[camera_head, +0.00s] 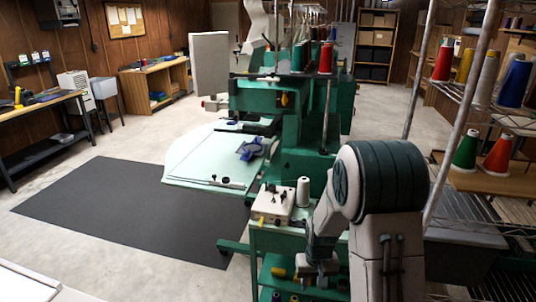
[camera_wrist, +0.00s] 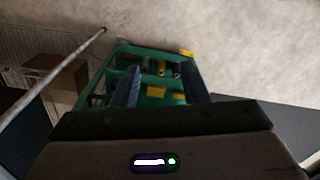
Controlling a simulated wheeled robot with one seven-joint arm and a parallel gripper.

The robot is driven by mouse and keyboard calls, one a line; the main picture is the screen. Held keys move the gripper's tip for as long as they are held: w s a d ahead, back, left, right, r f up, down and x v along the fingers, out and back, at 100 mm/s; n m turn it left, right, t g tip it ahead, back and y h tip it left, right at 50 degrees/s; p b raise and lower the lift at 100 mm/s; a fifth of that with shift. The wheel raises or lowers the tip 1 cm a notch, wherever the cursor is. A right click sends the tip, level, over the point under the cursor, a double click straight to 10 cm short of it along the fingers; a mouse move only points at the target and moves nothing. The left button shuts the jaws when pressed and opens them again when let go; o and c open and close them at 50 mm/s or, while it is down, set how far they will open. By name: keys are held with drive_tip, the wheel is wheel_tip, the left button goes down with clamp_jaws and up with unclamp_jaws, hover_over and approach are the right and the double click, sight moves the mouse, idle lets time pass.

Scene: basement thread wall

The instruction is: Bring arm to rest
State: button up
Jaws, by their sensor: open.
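My arm (camera_head: 376,185) is bent, with a large dark-capped joint at the centre right of the head view and its forearm pointing down. My gripper (camera_wrist: 162,80) shows in the wrist view as two dark fingers spread apart, with nothing between them. In the head view the gripper end is low beside the green cart and hard to make out. The green cart (camera_wrist: 150,91) lies beyond the fingers in the wrist view, with yellow and dark items on its shelves.
A white spool (camera_head: 303,191) and a control box (camera_head: 273,207) stand on the cart top. The green embroidery machine (camera_head: 270,100) is behind. A wire rack (camera_head: 505,118) with thread cones is close at right. A dark mat (camera_head: 130,208) lies on open floor at left.

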drive_tip(key=s+r+t, duration=0.1)
drive_tip(key=s+r, duration=0.3)
drive_tip(key=r, duration=0.4)
drive_tip(key=s+r+t, duration=0.1)
drive_tip(key=s+r, duration=0.3)
drive_tip(key=r, duration=0.3)
drive_tip(key=s+r+t, duration=0.1)
drive_tip(key=s+r, duration=0.6)
drive_tip(key=s, duration=0.5)
drive_tip(key=shift+r, duration=0.35)
